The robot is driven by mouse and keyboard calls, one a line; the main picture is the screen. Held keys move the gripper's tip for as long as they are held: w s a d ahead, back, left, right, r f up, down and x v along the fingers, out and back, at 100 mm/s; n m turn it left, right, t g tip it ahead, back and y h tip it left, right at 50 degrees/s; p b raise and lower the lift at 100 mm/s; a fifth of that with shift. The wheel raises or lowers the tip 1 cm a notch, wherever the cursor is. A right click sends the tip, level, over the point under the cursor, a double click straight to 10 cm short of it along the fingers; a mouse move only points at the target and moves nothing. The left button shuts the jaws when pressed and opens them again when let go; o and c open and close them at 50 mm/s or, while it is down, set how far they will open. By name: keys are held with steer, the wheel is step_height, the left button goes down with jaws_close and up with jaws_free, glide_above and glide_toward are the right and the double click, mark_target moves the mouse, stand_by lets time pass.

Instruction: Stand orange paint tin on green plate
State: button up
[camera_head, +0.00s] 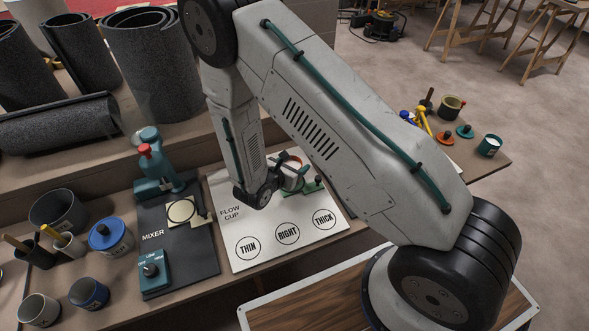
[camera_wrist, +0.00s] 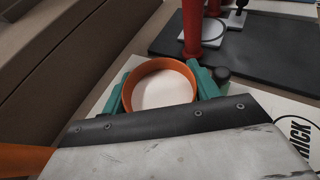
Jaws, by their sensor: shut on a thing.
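The orange paint tin shows in the wrist view as an orange rim (camera_wrist: 160,64) with a pale inside, between the two teal fingers of my gripper (camera_wrist: 160,88). In the head view my gripper (camera_head: 288,178) is shut on the tin, over the back of the white flow cup sheet; my arm partly hides it. I cannot tell whether the tin touches the surface below. A green piece (camera_head: 312,187) shows just right of the tin in the head view. I cannot tell whether it is the green plate or part of my gripper.
The flow cup sheet (camera_head: 265,258) has three marked circles, all bare. Left of it is the black mixer mat (camera_head: 205,265) with a teal mixer (camera_head: 150,165). Several tins and pots stand at far left. A teal disc (camera_head: 465,131) and orange disc (camera_head: 446,138) lie at the right end.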

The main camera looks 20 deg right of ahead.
step_height(320, 180, down, 2)
steer(key=shift+f, duration=0.25)
steer(key=o, duration=1.1)
steer(key=shift+o, duration=0.2)
steer(key=shift+a+r, duration=0.1)
steer(key=s+a, duration=0.2)
steer(key=a, duration=0.1)
steer(key=s+a, duration=0.3)
steer(key=a, duration=0.1)
steer(key=s+a, duration=0.2)
steer(key=a, duration=0.1)
steer(key=shift+s+a+r, duration=0.15)
steer(key=shift+a, duration=0.2)
